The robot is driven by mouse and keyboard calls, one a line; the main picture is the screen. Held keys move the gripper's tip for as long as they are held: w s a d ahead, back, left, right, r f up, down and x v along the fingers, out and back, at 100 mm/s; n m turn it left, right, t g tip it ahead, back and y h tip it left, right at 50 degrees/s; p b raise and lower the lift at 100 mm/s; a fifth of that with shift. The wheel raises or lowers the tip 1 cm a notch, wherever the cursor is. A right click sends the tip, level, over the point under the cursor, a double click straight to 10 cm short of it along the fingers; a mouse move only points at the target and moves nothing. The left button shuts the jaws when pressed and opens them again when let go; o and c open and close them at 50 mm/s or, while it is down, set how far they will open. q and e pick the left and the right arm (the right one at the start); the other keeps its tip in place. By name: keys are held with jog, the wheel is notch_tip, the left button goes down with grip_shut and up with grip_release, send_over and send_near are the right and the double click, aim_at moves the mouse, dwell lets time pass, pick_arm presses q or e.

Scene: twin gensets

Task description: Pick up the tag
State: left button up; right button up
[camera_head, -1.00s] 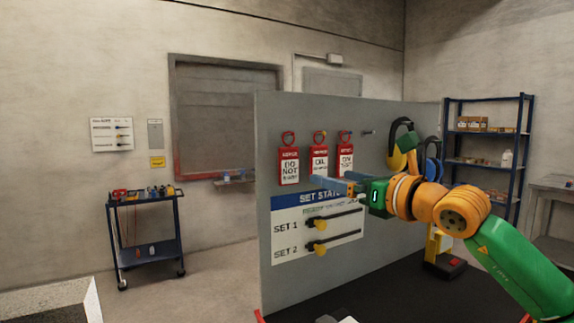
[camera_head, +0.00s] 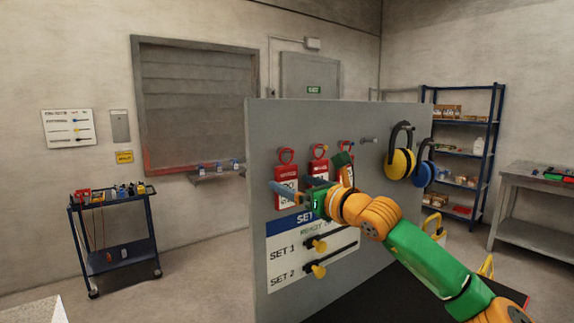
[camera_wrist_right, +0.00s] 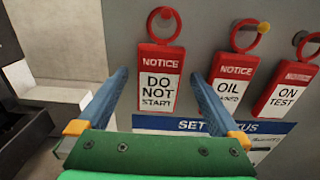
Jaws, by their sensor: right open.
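Three red and white tags hang by red rings on pegs on a grey board. In the right wrist view they are the "DO NOT START" tag (camera_wrist_right: 159,82), the "OIL" tag (camera_wrist_right: 236,68) and the "ON TEST" tag (camera_wrist_right: 289,88). In the head view the leftmost tag (camera_head: 286,174) is partly covered by my right gripper (camera_head: 285,190). My right gripper also shows in the right wrist view (camera_wrist_right: 160,88); its blue fingers are spread, with the "DO NOT START" tag between them in the picture. Whether they touch it I cannot tell. My left gripper is out of view.
The grey board (camera_head: 262,125) also carries a "SET STATUS" panel (camera_head: 285,265) with black and yellow sliders. Yellow earmuffs (camera_head: 400,163) and blue earmuffs (camera_head: 424,172) hang at its right. A tool cart (camera_head: 115,245) stands left, a shelf (camera_head: 460,120) right.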

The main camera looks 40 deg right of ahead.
jog(key=shift+w, duration=0.6)
jog(key=shift+w+d+f, duration=0.1)
jog(key=shift+w+f, duration=0.1)
jog(key=shift+f, duration=0.1)
jog(key=shift+s+r, duration=0.15)
jog(key=shift+s, duration=0.15)
jog(key=c, duration=1)
jog(key=shift+c, duration=1.4)
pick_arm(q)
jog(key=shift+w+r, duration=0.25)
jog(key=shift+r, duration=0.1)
pick_arm(e)
jog(key=shift+w, duration=0.15)
jog(key=shift+r, duration=0.1)
pick_arm(q)
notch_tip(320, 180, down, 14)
jog(key=b, duration=1.4)
pick_arm(e)
jog(key=s+a+r, duration=0.1)
jog(key=s+a, duration=0.1)
jog(key=s, duration=1.6)
jog(key=shift+r, duration=0.15)
